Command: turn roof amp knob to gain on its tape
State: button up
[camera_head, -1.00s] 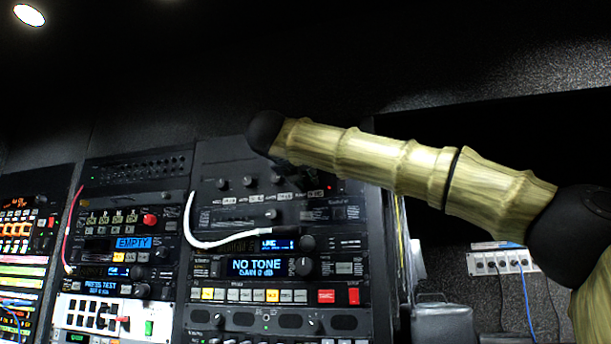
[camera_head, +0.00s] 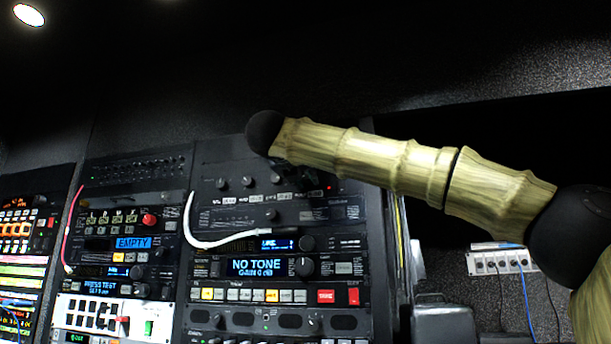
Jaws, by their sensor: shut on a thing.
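The top panel (camera_head: 235,196) of the middle-right rack carries a row of small dark knobs, with pale label strips below them. One knob (camera_head: 247,181) shows clearly left of my arm. My pale, segmented arm comes in from the right and ends in a dark round joint over this panel. My gripper (camera_head: 290,176) is dark and mostly hidden below and behind the arm, at the right part of the knob row. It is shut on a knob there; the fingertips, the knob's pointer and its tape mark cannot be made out.
Below, a unit's display (camera_head: 257,266) reads "NO TONE GAIN 0 dB", with a large knob (camera_head: 305,266) at its right. A white cable (camera_head: 215,243) loops across the rack front. More racks stand left. A socket strip (camera_head: 500,262) hangs at the right.

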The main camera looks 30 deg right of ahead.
jog(key=o, duration=1)
jog(key=shift+o, duration=0.2)
jog(key=v, duration=1.2)
jog(key=shift+w+r, duration=0.1)
